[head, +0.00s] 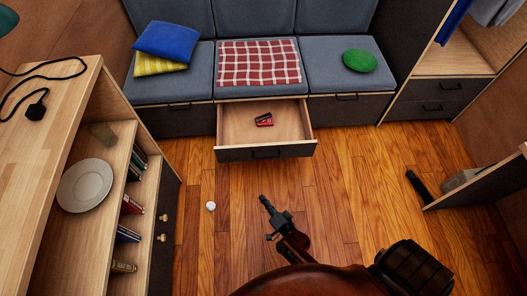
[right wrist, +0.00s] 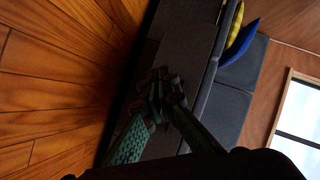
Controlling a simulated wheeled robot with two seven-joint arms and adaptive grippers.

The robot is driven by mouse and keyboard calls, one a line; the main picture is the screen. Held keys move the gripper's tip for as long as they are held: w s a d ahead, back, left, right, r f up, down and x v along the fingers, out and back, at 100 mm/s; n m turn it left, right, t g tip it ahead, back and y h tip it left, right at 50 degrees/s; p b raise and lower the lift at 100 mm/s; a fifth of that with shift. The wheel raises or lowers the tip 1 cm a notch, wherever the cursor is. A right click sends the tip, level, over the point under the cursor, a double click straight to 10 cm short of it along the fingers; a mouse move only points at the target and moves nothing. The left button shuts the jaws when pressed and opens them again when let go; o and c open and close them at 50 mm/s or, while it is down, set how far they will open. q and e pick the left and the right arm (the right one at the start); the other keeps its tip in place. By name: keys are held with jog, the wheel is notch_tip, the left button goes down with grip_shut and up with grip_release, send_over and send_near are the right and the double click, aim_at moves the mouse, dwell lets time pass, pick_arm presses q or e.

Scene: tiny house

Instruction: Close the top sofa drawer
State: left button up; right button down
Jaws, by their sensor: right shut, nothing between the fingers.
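The sofa drawer (head: 267,153), under the middle seat, is pulled well out, with a dark front, a black handle and a pale wood inside. A small red and black item (head: 264,120) lies in it. My right gripper (head: 264,198) is shut and empty, low in front of the drawer, with floor visible between them in the head view. In the right wrist view my fingertips (right wrist: 160,82) meet against a dark sofa-front panel (right wrist: 188,55) behind them; I cannot tell whether they touch it. My left gripper is not in view.
The drawers beside it look shut under the grey sofa (head: 175,87). A wooden shelf unit (head: 101,240) with a plate (head: 84,185) stands at left. A small white object (head: 211,206) lies on the floor. A dark-faced wooden panel (head: 480,183) juts in at right. The floor before the drawer is mostly clear.

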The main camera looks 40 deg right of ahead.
jog(key=w+d+r+m+t+h, duration=0.1)
jog(key=w+d+r+m+h, duration=0.1)
jog(key=w+m+h, duration=0.15)
pick_arm(q)
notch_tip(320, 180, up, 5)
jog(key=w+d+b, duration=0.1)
jog(key=b, duration=0.1)
pick_arm(e)
jog(key=m+h, duration=0.5)
jog(key=m, duration=0.3)
send_near(266, 147)
jog(key=b+x, duration=0.4)
jog(key=x, duration=0.2)
jog(key=shift+w, duration=0.15)
jog(key=shift+w+d, duration=0.2)
jog(key=shift+w, duration=0.05)
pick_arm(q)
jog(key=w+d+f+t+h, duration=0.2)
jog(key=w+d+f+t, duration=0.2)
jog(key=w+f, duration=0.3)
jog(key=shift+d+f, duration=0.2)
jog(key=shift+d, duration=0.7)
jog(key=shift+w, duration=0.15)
pick_arm(e)
jog(key=shift+w+r, duration=0.1)
jog(key=shift+w, duration=0.05)
